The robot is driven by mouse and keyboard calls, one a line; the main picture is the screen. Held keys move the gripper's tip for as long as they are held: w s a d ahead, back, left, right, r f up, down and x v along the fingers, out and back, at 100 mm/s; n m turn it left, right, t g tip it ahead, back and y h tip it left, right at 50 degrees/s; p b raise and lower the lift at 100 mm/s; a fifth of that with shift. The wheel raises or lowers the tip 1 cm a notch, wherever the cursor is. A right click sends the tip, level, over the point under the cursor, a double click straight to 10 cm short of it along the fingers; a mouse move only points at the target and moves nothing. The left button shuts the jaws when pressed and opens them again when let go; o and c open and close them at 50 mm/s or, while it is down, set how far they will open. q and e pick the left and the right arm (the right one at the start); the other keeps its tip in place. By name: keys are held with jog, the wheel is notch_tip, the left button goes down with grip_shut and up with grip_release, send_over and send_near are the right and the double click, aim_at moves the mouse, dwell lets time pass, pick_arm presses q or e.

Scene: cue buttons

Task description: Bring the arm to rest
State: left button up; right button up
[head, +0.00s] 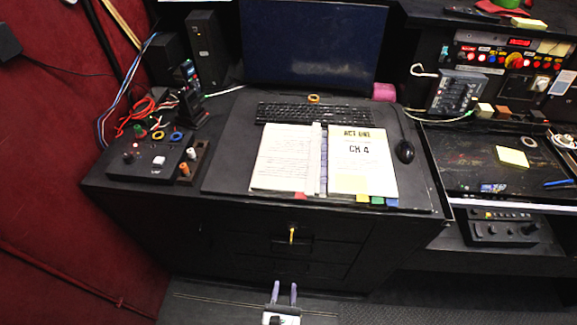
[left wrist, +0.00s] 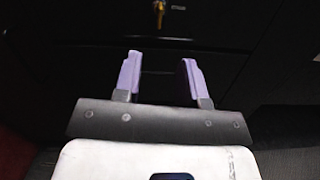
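My left gripper (head: 284,292) shows at the bottom middle of the head view, low in front of the dark desk cabinet. Its two purple fingers are apart with nothing between them. In the left wrist view the gripper (left wrist: 160,75) is open and empty, facing the dark drawer fronts. A black button box (head: 150,160) with a white switch and small knobs sits at the left of the desk, well away from the gripper. My right gripper is not in either view.
The desk (head: 225,178) holds a monitor (head: 312,42), a keyboard (head: 313,112), an open script binder (head: 358,160) and a mouse (head: 404,151). A yellow key or tag (head: 292,235) hangs on the drawer front above my gripper. A lit control panel (head: 500,58) stands at right.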

pick_arm(q)
jog(key=a+r+n+g+y, duration=0.2)
jog(key=a+n+g, duration=0.2)
jog(key=n, duration=0.6)
jog(key=s+a+r+n+g+y, duration=0.1)
jog(key=a+n+g+y, duration=0.15)
jog(key=n, duration=0.85)
jog(key=a+r+n+g+y, duration=0.15)
jog(key=a+n+g, duration=0.3)
jog(key=n, duration=0.55)
jog(key=s+a+r+n+g+h, duration=0.2)
jog(key=s+a+r+n+h, duration=0.35)
jog(key=s, duration=0.45)
jog(key=s+a+f+g+y, duration=0.25)
jog(key=s+a+f, duration=0.2)
jog(key=s, duration=0.35)
notch_tip(320, 180, up, 36)
jog(key=p, duration=3.7)
jog(key=shift+s+d+r+h, duration=0.2)
jog(key=shift+d+h, duration=0.1)
jog(key=shift+h, duration=0.1)
